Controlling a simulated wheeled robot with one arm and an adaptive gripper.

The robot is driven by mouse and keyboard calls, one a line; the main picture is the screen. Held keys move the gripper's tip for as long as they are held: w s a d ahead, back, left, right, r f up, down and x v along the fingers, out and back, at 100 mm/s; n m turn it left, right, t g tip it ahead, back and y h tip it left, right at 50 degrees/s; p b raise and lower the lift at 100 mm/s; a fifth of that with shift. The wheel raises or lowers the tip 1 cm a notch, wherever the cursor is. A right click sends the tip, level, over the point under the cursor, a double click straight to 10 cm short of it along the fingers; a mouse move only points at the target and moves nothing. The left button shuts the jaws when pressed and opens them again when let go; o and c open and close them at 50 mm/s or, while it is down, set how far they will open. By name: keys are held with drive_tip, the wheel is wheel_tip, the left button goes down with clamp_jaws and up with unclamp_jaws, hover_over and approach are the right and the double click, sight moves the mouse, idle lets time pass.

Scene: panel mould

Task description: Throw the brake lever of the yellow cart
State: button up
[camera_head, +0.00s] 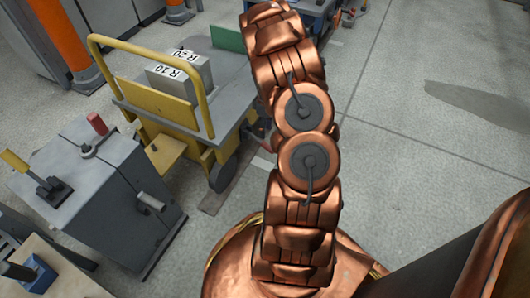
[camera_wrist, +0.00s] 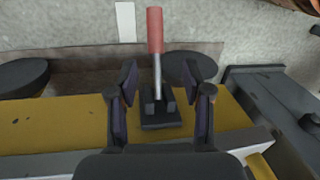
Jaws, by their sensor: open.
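The yellow cart (camera_head: 205,108) stands left of my arm in the head view, with a yellow push handle and a grey deck. In the wrist view, a lever with a red grip (camera_wrist: 155,30), a bare metal shaft and a black base (camera_wrist: 160,112) stands on a yellow surface (camera_wrist: 60,122), which looks like the cart's side. My gripper (camera_wrist: 166,88) is open, one dark finger on each side of the lever's base and lower shaft. I cannot tell whether either finger touches it.
Blocks marked R 20 and R 10 (camera_head: 172,82) sit on the cart. A grey cabinet (camera_head: 110,195) with a red-gripped lever (camera_head: 97,125) and a yellow-gripped lever (camera_head: 18,163) stands nearer, at left. An orange post (camera_head: 62,35) is behind. The floor at right (camera_head: 440,130) is clear.

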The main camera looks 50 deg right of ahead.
sight(265, 143)
drive_tip(key=f+b, duration=0.1)
drive_tip(key=f, duration=0.2)
drive_tip(key=f+b, duration=0.1)
drive_tip(key=f, duration=0.2)
drive_tip(key=f+b, duration=0.1)
drive_tip(key=f, duration=0.2)
drive_tip(key=shift+s+a, duration=0.3)
drive_tip(key=shift+a, duration=0.1)
drive_tip(key=shift+c, duration=0.5)
clamp_jaws()
